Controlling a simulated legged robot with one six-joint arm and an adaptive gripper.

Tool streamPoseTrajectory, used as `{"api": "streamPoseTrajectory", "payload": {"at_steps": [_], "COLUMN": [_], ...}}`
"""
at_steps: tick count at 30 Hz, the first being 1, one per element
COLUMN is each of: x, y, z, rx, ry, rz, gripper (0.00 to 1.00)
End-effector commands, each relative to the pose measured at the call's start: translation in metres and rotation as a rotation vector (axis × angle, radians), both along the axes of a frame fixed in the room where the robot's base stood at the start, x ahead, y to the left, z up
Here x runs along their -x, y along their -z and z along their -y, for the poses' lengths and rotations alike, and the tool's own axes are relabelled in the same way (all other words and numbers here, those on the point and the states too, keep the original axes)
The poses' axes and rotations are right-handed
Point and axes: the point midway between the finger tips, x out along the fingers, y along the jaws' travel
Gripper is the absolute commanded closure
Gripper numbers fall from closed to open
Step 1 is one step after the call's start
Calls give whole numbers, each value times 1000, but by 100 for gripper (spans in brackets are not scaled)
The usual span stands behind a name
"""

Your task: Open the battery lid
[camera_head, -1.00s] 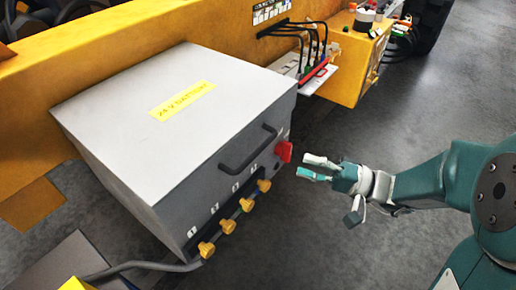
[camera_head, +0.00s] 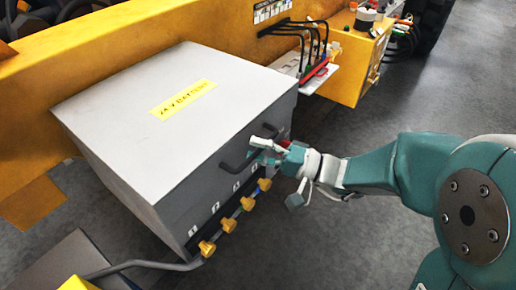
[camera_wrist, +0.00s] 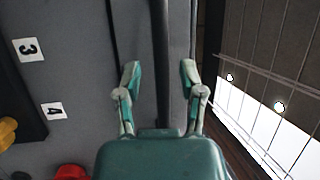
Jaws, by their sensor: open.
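The grey battery box with its flat lid (camera_head: 140,130) and a yellow label (camera_head: 183,98) stands at the left in the head view. The lid looks shut. A dark bar handle (camera_head: 234,164) is on its front side, its right part covered by my gripper. My gripper (camera_head: 262,147) is open at the handle's right end. In the wrist view, the handle bar (camera_wrist: 160,50) runs between the two spread fingertips (camera_wrist: 160,72); I cannot tell whether either finger touches it.
Yellow knobs (camera_head: 227,225) line the box's lower front. A red knob (camera_head: 285,144) is partly hidden behind my gripper; red also shows in the wrist view (camera_wrist: 72,172). A yellow beam (camera_head: 150,40) runs behind. The floor (camera_head: 360,130) to the right is clear.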

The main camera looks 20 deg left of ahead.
Motion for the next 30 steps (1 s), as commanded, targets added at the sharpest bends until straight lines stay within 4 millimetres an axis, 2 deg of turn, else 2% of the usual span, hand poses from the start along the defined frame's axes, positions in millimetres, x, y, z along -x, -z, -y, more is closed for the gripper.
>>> {"api": "streamPoseTrajectory", "payload": {"at_steps": [3, 5, 6, 7, 15, 20, 26, 30], "x": [0, 0, 0, 0, 0, 1, 1, 1], "y": [0, 0, 0, 0, 1, -6, -29, -54], "z": [0, 0, 0, 0, 0, 0, 1, 1], "rx": [0, 0, 0, 0, 3, 15, 60, 114], "ry": [0, 0, 0, 0, -1, -2, -1, 0], "rz": [0, 0, 0, 0, -2, -3, -12, -29], "gripper": [49, 76, 93, 100, 100, 100, 100, 100]}}
